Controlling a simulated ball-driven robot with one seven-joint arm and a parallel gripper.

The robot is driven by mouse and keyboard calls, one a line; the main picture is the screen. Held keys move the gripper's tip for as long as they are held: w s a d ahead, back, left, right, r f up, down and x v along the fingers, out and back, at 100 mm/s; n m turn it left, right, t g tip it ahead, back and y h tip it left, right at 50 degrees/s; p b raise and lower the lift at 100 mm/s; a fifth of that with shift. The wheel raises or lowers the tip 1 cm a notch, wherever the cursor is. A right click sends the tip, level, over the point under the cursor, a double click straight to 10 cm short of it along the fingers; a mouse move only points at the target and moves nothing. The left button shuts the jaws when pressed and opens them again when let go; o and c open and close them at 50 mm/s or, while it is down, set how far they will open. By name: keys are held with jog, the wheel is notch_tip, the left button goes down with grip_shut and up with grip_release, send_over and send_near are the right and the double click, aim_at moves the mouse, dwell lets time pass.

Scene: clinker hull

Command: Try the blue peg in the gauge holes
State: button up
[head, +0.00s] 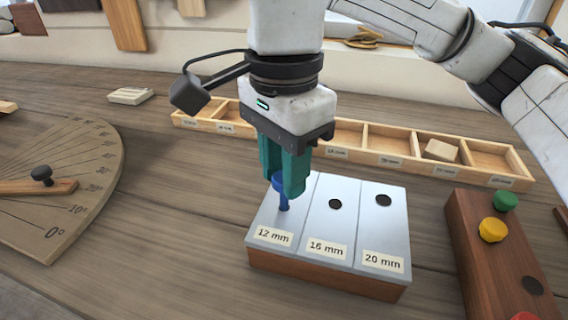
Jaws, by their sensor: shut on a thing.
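The gauge block (328,230) has a grey metal top with three panels labelled 12 mm, 16 mm and 20 mm. The blue peg (283,196) is upright at the 12 mm panel, its lower end at or in that hole. I cannot tell how deep it sits. My gripper (286,180) has teal fingers and is shut on the blue peg's head from above. The 16 mm hole (335,204) and the 20 mm hole (383,200) are empty and dark. The 12 mm hole itself is hidden by the peg.
A wooden peg rack (480,235) at the right holds a green peg (505,201), a yellow peg (493,230), a red peg (524,316) and one empty hole. A compartment tray (375,140) with a small wood block stands behind. A wooden protractor (75,175) lies left.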

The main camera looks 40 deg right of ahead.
jog(key=shift+f+b, duration=0.75)
jog(key=shift+f, duration=0.25)
jog(key=shift+r, duration=0.1)
dwell(0.4)
jog(key=shift+r+p, duration=1.6)
jog(key=shift+r, duration=0.95)
